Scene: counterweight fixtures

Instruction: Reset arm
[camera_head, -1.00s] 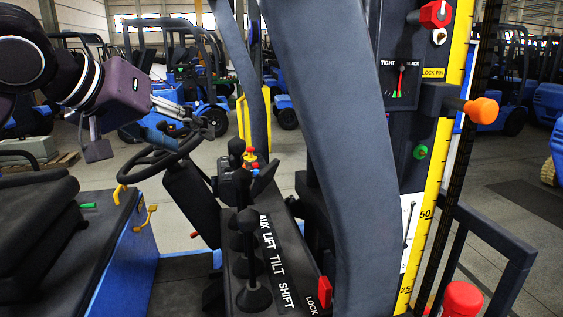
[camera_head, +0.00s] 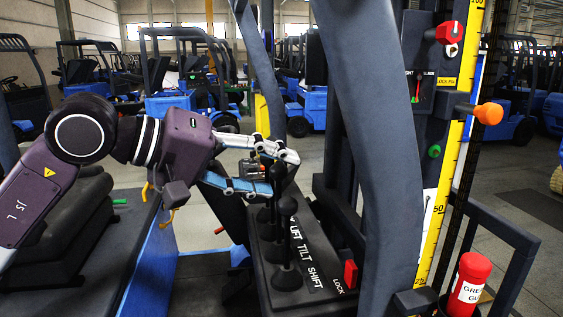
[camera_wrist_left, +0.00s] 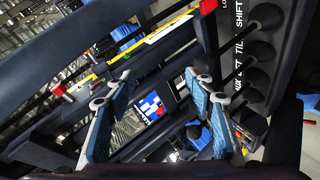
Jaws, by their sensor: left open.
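My left gripper (camera_head: 284,172) reaches in from the left, its two long fingers spread apart with nothing between them. The fingertips are close to the upper ends of the black levers (camera_head: 288,240) on the console labelled LIFT, TILT and SHIFT; whether they touch I cannot tell. In the left wrist view the open gripper (camera_wrist_left: 150,85) shows its blue-padded fingers wide apart, with the lever row (camera_wrist_left: 262,50) to the right of them. My right gripper is not in view.
A dark curved post (camera_head: 365,150) stands right of the levers. Beyond it are a red knob (camera_head: 450,32), an orange knob (camera_head: 489,113), a yellow scale (camera_head: 436,225) and a red canister (camera_head: 469,275). A black seat (camera_head: 75,225) lies below my arm. Blue forklifts stand behind.

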